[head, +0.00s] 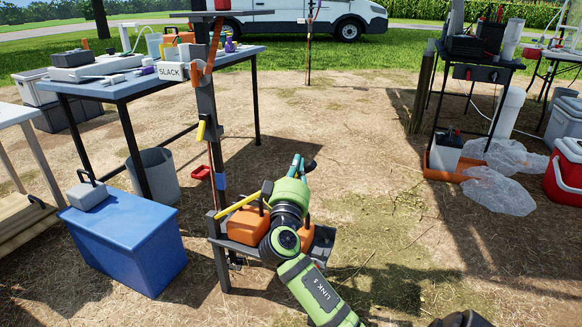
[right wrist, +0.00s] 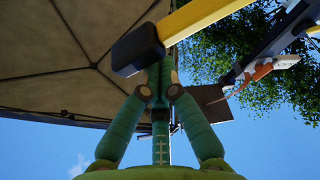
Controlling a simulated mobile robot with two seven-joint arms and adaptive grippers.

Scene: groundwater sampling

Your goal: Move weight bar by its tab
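A yellow bar (head: 240,205) with a black end slants over the dark stand's low shelf. Orange blocks (head: 318,243) sit on that shelf, partly behind my right arm. I cannot tell which of these is the weight bar, and no tab stands out clearly. My right gripper (head: 297,167) points up above the shelf. In the right wrist view, its green fingers (right wrist: 159,80) come together at the tips. A yellow bar (right wrist: 205,18) with a black end crosses that view just beyond or over the tips; contact cannot be told. My left gripper is out of view.
The dark upright post (head: 208,110) with a SLACK sign (head: 171,71) stands left of my arm. A blue box (head: 130,245) and grey bucket (head: 158,172) are left of it. The dirt ground (head: 350,130) beyond is open. Clear plastic bags (head: 500,190) lie at the right.

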